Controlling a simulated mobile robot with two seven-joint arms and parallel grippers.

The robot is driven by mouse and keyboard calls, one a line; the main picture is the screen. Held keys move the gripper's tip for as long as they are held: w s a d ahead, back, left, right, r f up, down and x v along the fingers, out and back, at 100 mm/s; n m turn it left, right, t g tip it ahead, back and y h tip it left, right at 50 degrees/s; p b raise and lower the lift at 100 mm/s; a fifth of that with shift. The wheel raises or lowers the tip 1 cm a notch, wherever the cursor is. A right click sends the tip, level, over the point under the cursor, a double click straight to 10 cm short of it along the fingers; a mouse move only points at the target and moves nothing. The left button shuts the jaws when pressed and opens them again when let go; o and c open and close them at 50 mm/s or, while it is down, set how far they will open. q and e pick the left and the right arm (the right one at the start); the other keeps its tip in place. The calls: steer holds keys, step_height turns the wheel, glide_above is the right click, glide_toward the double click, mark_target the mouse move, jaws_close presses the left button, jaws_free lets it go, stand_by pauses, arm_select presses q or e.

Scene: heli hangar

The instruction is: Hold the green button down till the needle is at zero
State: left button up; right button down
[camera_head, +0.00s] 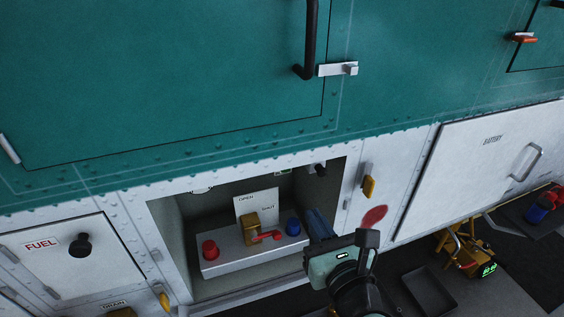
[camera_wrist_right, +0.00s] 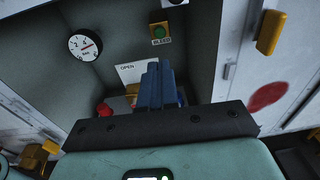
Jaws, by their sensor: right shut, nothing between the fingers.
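The green button (camera_wrist_right: 160,30) sits on a yellow box with a BLEED label on the recess's back wall, in the right wrist view. The round white gauge (camera_wrist_right: 85,45) is to its left. Its red needle lies toward the right of the dial, but the exact reading is too small to tell. My right gripper (camera_wrist_right: 158,68) has its blue fingers shut and empty, below the button in the picture and apart from it. In the head view this gripper (camera_head: 318,222) is at the right side of the recess opening. My left gripper is not in view.
In the recess (camera_head: 185,240), a red knob (camera_head: 209,250), a brass valve with a red lever (camera_head: 266,236) and a blue knob (camera_head: 293,226) stand on a grey block, before an OPEN/SHUT card (camera_head: 254,205). A yellow latch (camera_head: 369,187) is on the right frame.

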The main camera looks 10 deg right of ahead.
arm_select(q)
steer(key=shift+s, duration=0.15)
arm_select(e)
steer(key=shift+s, duration=0.2)
arm_select(q)
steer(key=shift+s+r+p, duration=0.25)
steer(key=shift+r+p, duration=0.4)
steer(key=shift+p, duration=0.15)
arm_select(e)
steer(key=w+a, duration=0.2)
steer(key=w, duration=1.2)
steer(key=shift+a+f, duration=0.15)
steer(key=shift+f, duration=0.2)
